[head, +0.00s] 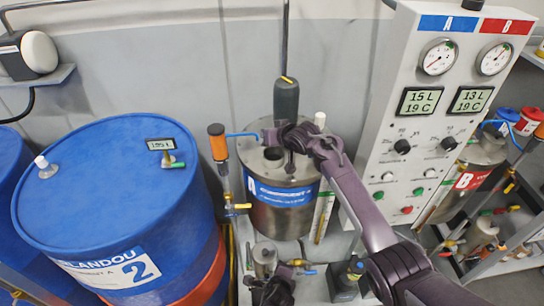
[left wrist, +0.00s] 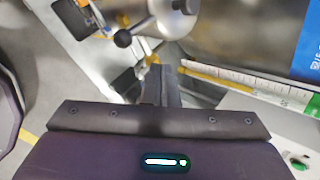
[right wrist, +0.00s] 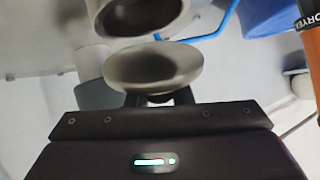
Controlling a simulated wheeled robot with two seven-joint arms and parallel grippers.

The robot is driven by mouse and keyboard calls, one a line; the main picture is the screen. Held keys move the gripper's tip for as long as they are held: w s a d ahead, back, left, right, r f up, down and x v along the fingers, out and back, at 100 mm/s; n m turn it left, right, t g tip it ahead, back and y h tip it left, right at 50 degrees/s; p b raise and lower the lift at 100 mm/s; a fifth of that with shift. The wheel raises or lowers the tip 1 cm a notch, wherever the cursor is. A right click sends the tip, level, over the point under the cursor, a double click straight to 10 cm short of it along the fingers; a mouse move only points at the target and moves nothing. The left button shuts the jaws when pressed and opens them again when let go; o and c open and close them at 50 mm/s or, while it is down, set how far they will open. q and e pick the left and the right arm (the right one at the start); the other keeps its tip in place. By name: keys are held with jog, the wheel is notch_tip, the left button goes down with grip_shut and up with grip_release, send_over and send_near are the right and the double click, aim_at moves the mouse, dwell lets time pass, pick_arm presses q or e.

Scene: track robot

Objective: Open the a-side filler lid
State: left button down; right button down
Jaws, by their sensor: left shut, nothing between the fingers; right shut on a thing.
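The A tank (head: 284,209) is a steel drum with a blue label, below the agitator motor (head: 286,98) in the head view. A dark round filler opening (head: 273,153) shows on its top. In the right wrist view the grey filler neck (right wrist: 137,18) has an uncovered dark mouth. The round filler lid (right wrist: 152,68) is tilted up beside it, apart from the mouth. My right gripper (right wrist: 153,98) is shut on the lid's edge; in the head view the wrist hides the lid. My left gripper (left wrist: 161,78) is shut and empty, low in front of the tank.
A blue drum (head: 105,200) stands left of the tank. An orange-topped dryer (head: 217,142) and blue hose stand close to the tank's left. The gauge panel (head: 432,120) is on the right. In the left wrist view a black-knobbed valve (left wrist: 124,38) and level scale (left wrist: 230,78) are close to the fingers.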

pick_arm(q)
jog(key=w+r+m+t+y, duration=0.1)
jog(key=w+r+m+t, duration=0.55)
jog(key=r, duration=0.65)
jog(key=w+r+m+t+y, duration=0.1)
jog(key=w+r+m+t, duration=0.5)
jog(key=r, duration=0.8)
jog(key=shift+g, duration=0.55)
jog(key=shift+w+a+r, duration=0.1)
jog(key=shift+w+r, duration=0.1)
jog(key=shift+w, duration=1.55)
jog(key=shift+w+a+r, duration=0.1)
jog(key=shift+w+r, duration=0.15)
jog(key=shift+w, duration=1.55)
jog(key=shift+w+a+r, duration=0.1)
jog(key=shift+w+r, duration=0.1)
jog(key=shift+w, duration=1.55)
jog(key=shift+w, duration=0.1)
